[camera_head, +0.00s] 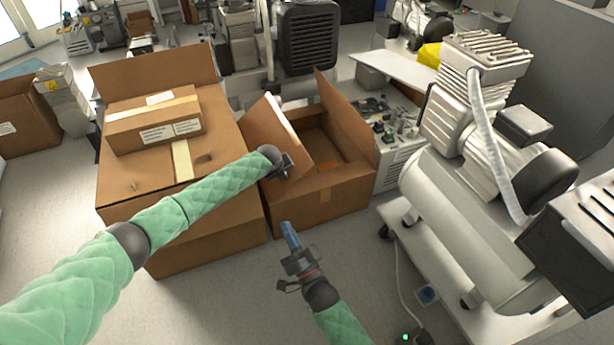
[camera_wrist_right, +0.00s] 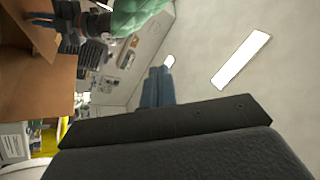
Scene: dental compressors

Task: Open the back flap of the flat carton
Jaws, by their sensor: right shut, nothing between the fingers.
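An open brown carton (camera_head: 322,202) stands on the floor at the centre of the head view; I take it for the flat carton, though I cannot be sure. Its right flap (camera_head: 342,115) stands up and its left flap (camera_head: 268,135) leans up and inward. My left gripper (camera_head: 288,168) is at the lower edge of that left flap; its fingers are mostly hidden. In the right wrist view, the left gripper (camera_wrist_right: 48,22) is beside brown cardboard (camera_wrist_right: 35,85); contact is unclear. My right gripper (camera_head: 287,230) is shut and empty in front of the carton, its blue fingers (camera_wrist_right: 158,88) together.
A large carton (camera_head: 205,240) stands close on the left, with a smaller taped box (camera_head: 155,120) on top. A compressor with a white tank (camera_head: 470,235) on a cart fills the right side. Grey floor (camera_head: 225,305) is free in front.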

